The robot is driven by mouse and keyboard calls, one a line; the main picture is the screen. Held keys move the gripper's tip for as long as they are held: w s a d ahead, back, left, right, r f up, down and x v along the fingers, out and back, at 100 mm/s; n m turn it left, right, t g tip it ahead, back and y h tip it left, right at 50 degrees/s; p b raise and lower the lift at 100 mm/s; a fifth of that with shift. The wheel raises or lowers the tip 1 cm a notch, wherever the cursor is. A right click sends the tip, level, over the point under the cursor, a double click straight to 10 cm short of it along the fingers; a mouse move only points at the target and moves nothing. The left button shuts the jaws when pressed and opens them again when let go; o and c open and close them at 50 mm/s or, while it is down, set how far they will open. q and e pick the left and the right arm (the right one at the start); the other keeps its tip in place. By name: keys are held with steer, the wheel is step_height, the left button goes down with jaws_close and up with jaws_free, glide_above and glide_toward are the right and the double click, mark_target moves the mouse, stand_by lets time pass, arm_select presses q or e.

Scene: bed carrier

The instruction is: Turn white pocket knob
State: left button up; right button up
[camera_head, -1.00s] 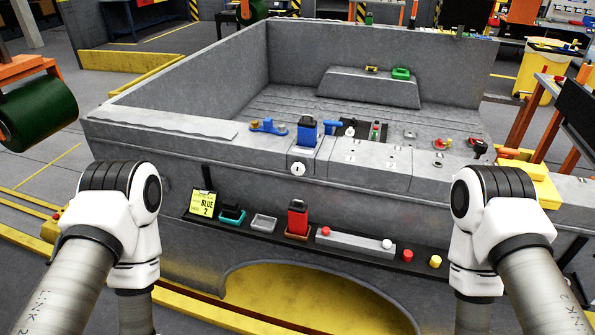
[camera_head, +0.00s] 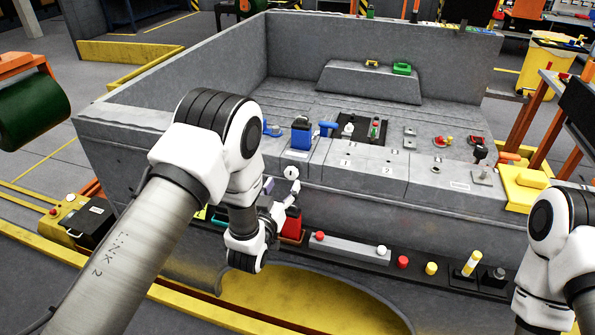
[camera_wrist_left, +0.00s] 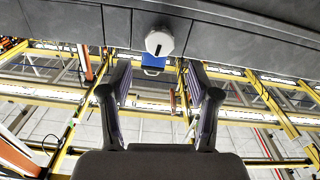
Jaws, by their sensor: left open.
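The white knob (camera_head: 291,172) is a small round disc on the front face of the grey bed carrier (camera_head: 350,190), below the blue-and-black item. It also shows at the top middle of the left wrist view (camera_wrist_left: 159,41), with a small slot-like mark on its face. My left gripper (camera_head: 281,188) is just below and in front of the knob. In the left wrist view its two fingers (camera_wrist_left: 158,72) are spread apart with nothing between them, and the knob sits beyond the tips, near the middle line. My right arm shows at the right edge; its gripper is out of view.
A blue-and-black item (camera_head: 301,133) stands on the ledge above the knob. On the lower shelf, a red block (camera_head: 291,222), a grey bar (camera_head: 350,248) and red (camera_head: 402,262) and yellow (camera_head: 431,268) buttons are close by. My left arm hides the shelf's left part.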

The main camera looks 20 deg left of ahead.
mark_target(290, 174)
arm_select(q)
steer(key=w, duration=0.4)
steer(key=w+p, duration=0.1)
steer(key=w, duration=0.1)
steer(key=shift+d+f, duration=0.2)
steer(key=shift+d, duration=0.05)
steer(key=shift+s+a, duration=0.1)
steer(key=shift+a, duration=0.05)
steer(key=shift+c, duration=0.7)
steer(key=c, duration=1)
